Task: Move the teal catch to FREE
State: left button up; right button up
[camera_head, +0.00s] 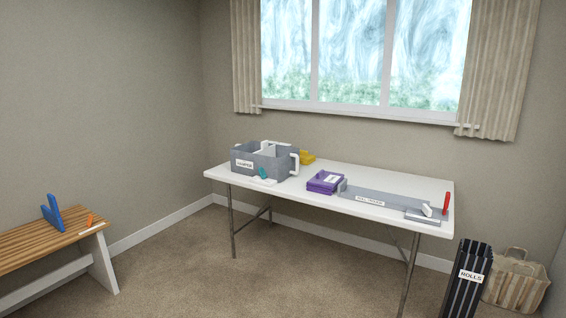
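The teal catch (263,173) is a small upright piece at the front of the grey divided caddy (280,168), on the left part of the white table. It stands at a small white plate (262,181) low at the caddy's front. Any FREE marking is too small to read, and I cannot tell which position the catch is in. Neither of my grippers is in view.
A wooden bench (40,246) stands left; a black ROLLS bin (468,290) and basket (516,283) stand right. Front carpet is clear.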

aim_at(262, 172)
jog(key=i+j, duration=0.25)
jog(key=i, duration=0.25)
jog(key=i+j+z, duration=0.1)
jog(key=i+j, duration=0.15)
jog(key=i, duration=0.25)
jog(key=i+j, duration=0.3)
jog(key=i, duration=0.2)
jog(key=i+j, duration=0.3)
jog(key=i, duration=0.2)
jog(key=l+z, duration=0.05)
